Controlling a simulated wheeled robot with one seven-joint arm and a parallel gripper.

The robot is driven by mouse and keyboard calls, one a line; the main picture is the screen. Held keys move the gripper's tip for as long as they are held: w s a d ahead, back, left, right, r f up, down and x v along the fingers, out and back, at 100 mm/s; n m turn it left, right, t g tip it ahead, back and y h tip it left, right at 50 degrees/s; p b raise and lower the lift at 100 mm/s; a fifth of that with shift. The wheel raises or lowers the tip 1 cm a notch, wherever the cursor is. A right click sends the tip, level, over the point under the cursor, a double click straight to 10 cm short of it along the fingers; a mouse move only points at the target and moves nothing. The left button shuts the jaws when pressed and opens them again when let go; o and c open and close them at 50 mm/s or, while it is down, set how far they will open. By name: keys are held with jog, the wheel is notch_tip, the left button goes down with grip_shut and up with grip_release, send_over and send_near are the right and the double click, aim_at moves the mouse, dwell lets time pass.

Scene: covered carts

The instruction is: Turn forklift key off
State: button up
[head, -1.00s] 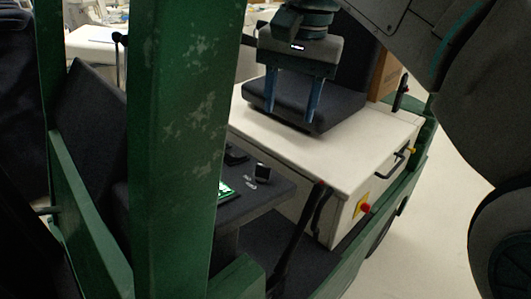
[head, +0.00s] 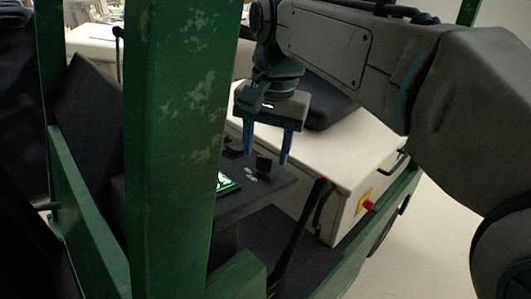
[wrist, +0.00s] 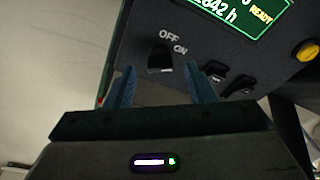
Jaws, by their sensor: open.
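The forklift key (head: 263,164) is a small black knob standing on the dark dashboard panel. In the wrist view the key (wrist: 160,57) sits below the white OFF and ON labels, and the green display (wrist: 243,14) reads READY. My gripper (head: 267,158) is open, with blue fingers pointing down just above the panel. In the wrist view my gripper (wrist: 163,88) has its two fingers apart, with the key between and just beyond their tips. I cannot tell how far the tips are from the key. The key's lower part is hidden.
Black rocker switches (wrist: 237,86) and a yellow button (wrist: 307,51) sit right of the key. A green post (head: 172,150) stands left of the panel. A black lever (head: 305,235) and the white cabinet (head: 345,160) with a red button (head: 367,204) stand to the right.

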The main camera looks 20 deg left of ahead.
jog(key=shift+a+f, duration=0.1)
jog(key=shift+f, duration=0.6)
jog(key=c, duration=1)
jog(key=n+y, duration=0.1)
jog(key=n, duration=0.5)
jog(key=shift+p, duration=0.3)
jog(key=n+g, duration=0.1)
jog(key=n, duration=0.4)
jog(key=shift+w+n+y, duration=0.1)
jog(key=shift+n+y, duration=0.3)
